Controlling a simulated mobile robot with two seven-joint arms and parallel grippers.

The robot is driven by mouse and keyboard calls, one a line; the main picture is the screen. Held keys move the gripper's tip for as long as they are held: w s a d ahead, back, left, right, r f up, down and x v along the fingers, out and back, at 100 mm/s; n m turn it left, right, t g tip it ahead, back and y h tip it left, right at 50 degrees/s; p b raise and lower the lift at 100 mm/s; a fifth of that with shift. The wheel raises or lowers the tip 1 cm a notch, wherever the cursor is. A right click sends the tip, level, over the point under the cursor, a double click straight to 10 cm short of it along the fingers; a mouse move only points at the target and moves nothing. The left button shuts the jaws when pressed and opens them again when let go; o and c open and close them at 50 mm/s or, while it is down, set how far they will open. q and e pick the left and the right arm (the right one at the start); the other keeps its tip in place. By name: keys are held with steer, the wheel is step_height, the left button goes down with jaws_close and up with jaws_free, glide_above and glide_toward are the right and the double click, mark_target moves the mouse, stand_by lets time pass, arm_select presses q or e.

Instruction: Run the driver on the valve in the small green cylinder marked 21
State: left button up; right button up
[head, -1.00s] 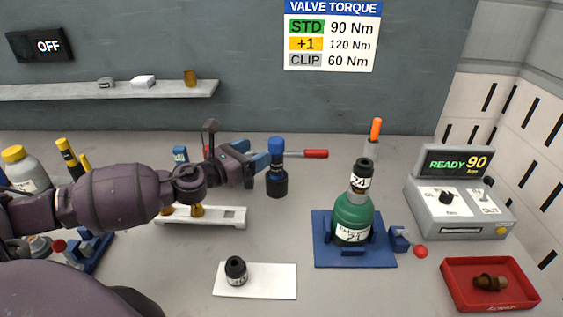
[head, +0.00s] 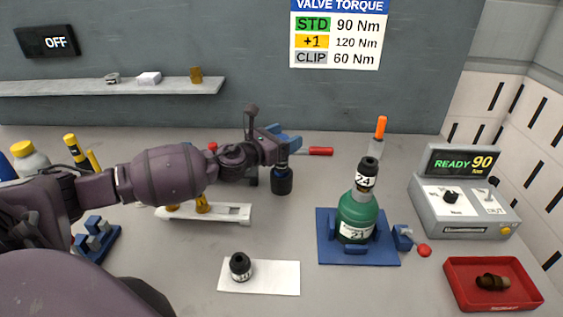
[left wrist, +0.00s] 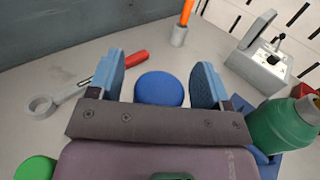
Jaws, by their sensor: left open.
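The green cylinder (head: 357,214) stands upright in a blue holder (head: 328,250), its label reading 21. A black piece marked 24 (head: 367,172) sits on its neck; the valve itself cannot be made out. The driver (head: 282,181), a dark upright tool with a blue top, stands on the table left of the cylinder. My left gripper (head: 281,142) is open at the driver's top. In the left wrist view the blue round top (left wrist: 159,89) lies between the two open fingers (left wrist: 159,80), with gaps at both sides. My right gripper is not in view.
A controller (head: 465,200) shows READY 90. A red tray (head: 458,296) holds a brown fitting. Another black piece (head: 240,266) stands on a white mat (head: 280,279). A red-handled tool (head: 320,151) lies behind the driver. The sign (head: 336,45) lists STD 90 Nm.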

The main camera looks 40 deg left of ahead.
arm_select(q)
steer(key=shift+w+d, duration=0.1)
steer(key=shift+w, duration=0.3)
jaws_close()
steer(key=shift+r, duration=0.1)
